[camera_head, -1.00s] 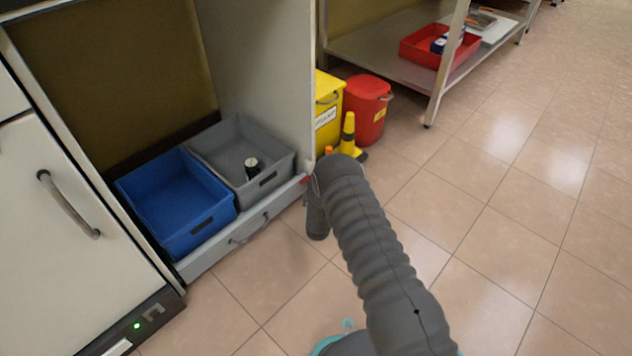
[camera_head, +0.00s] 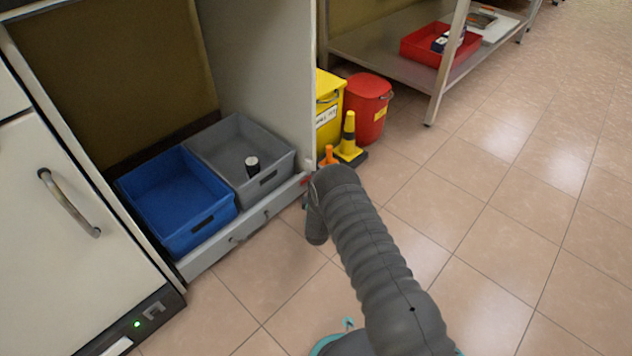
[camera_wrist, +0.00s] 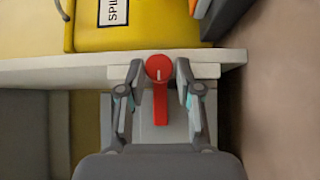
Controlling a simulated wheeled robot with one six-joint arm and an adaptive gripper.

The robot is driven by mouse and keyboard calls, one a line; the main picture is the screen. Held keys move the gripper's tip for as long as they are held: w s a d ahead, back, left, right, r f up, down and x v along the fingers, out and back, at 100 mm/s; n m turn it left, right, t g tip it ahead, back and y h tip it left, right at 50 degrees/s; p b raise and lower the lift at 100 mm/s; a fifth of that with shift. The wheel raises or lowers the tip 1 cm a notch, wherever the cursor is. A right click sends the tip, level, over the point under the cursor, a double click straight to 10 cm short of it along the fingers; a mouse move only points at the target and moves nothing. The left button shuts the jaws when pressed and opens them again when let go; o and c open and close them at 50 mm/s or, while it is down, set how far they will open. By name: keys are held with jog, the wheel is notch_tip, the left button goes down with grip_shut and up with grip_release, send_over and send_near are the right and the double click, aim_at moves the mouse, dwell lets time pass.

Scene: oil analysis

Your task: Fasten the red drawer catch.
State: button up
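The red drawer catch (camera_wrist: 160,88) has a round head with a light mark and a straight lever pointing down in the wrist view. It sits on a pale panel at the drawer's right end; a bit of red shows there in the head view (camera_head: 305,181). My gripper (camera_wrist: 160,72) is open, with one finger on each side of the catch's head. The gaps are narrow, and I cannot tell whether either finger touches it. The grey drawer front (camera_head: 213,250) sits low in the cabinet. My arm hides most of the gripper in the head view.
The drawer carries a blue bin (camera_head: 165,240) and a grey bin (camera_head: 222,140) holding a small dark cylinder (camera_head: 252,166). A yellow box (camera_head: 328,112), red bucket (camera_head: 369,110), yellow-black cone (camera_head: 348,140) and small orange cone (camera_head: 328,156) stand beyond. Open floor lies right.

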jog(key=shift+o, duration=1)
jog(key=shift+a, duration=0.1)
jog(key=shift+d, duration=0.2)
jog(key=shift+d, duration=0.1)
jog(key=s, duration=0.4)
jog(key=s+d, duration=0.1)
jog(key=s, duration=0.7)
jog(key=shift+d+f, duration=0.2)
jog(key=shift+f, duration=0.05)
jog(key=shift+w+r, duration=0.1)
